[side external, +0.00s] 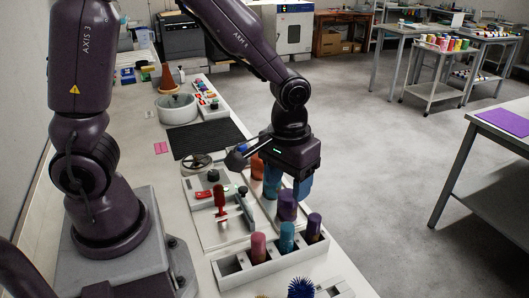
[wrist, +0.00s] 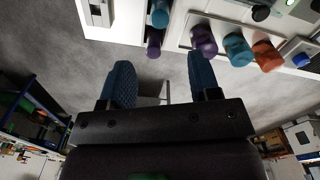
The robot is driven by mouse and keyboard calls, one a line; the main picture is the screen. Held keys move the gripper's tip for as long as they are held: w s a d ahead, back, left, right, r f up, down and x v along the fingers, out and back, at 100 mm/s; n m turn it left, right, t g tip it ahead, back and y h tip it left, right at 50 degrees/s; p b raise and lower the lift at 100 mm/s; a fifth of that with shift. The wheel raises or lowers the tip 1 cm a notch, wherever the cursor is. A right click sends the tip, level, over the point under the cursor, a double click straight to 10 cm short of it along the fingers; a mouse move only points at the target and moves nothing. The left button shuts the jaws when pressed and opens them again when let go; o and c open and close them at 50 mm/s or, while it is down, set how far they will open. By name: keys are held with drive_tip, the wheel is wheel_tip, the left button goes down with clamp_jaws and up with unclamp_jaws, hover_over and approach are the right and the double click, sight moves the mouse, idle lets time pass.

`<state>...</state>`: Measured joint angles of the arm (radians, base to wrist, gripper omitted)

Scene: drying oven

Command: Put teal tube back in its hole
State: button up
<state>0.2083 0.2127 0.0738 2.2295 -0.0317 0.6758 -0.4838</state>
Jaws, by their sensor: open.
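My gripper (wrist: 160,80) is open, with nothing between its two blue fingers in the wrist view. In the side view one blue finger (side external: 303,188) hangs above and right of a row of tubes. One teal tube (side external: 286,237) stands upright in the front pale rack (side external: 234,266), between a pink and a purple tube. Another teal tube (side external: 272,181) stands behind, between an orange tube (side external: 257,167) and a purple tube (side external: 287,204), partly hidden by my gripper. The wrist view shows both teal tubes, one in the rack (wrist: 160,14) and one in the row (wrist: 238,49).
A board with a red-handled tool (side external: 219,199) lies left of the tubes. A dark mat (side external: 207,138) and a grey bowl (side external: 177,108) are farther back. Open floor lies to the right of the bench.

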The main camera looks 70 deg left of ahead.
drive_tip(key=s+a+r+m+t, duration=0.2)
drive_tip(key=s+r, duration=0.3)
drive_tip(key=r, duration=0.2)
drive_tip(key=s+a+r+m+t, duration=0.2)
drive_tip(key=s+r+t, duration=0.1)
drive_tip(key=s+r, duration=0.3)
wheel_tip(320, 180, up, 3)
drive_tip(key=shift+a+f, duration=0.2)
